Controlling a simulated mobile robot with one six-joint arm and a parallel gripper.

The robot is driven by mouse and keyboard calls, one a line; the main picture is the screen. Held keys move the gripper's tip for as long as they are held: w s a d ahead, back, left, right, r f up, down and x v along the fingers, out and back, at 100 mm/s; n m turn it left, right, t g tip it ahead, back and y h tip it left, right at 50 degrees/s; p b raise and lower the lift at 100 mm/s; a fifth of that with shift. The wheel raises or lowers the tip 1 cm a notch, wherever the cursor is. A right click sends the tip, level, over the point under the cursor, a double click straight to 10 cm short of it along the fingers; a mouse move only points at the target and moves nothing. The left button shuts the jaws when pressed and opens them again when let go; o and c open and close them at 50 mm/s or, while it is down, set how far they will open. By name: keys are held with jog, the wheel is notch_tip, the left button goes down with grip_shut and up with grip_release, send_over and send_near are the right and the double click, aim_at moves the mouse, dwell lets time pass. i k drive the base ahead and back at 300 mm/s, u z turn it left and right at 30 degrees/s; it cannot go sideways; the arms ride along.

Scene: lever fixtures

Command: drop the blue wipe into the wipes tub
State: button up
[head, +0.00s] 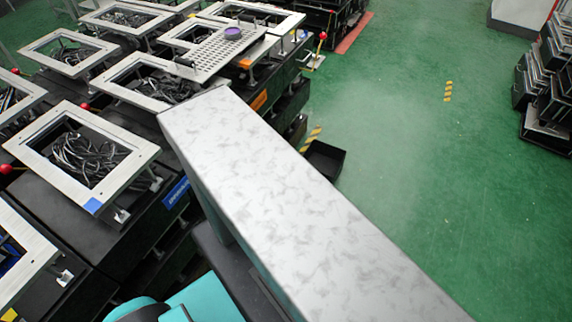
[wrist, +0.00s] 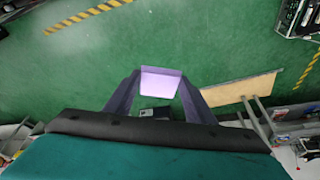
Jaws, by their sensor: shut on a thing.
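In the wrist view my gripper (wrist: 158,90) is shut on a flat, pale violet-blue piece, which I take to be the blue wipe (wrist: 160,80). The wipe sits between the two dark purple fingers, with green floor in view beyond it. My gripper and the wipe do not show clearly in the head view. A black open-topped bin (head: 325,160) stands on the floor beside the long slab in the head view. I cannot tell whether it is the wipes tub. No other tub is clearly recognisable.
A long mottled grey slab (head: 290,190) crosses the middle of the head view. Framed fixtures with cables (head: 80,155) and red-balled levers crowd the left. A perforated plate (head: 215,50) carries a purple round thing (head: 232,33). Green floor (head: 430,170) is open at right.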

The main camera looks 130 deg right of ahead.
aim_at(324, 169)
jog(key=u, duration=0.25)
jog(key=k, duration=0.15)
jog(key=z, duration=3.6)
jog(key=k, duration=0.2)
jog(key=z, duration=1.5)
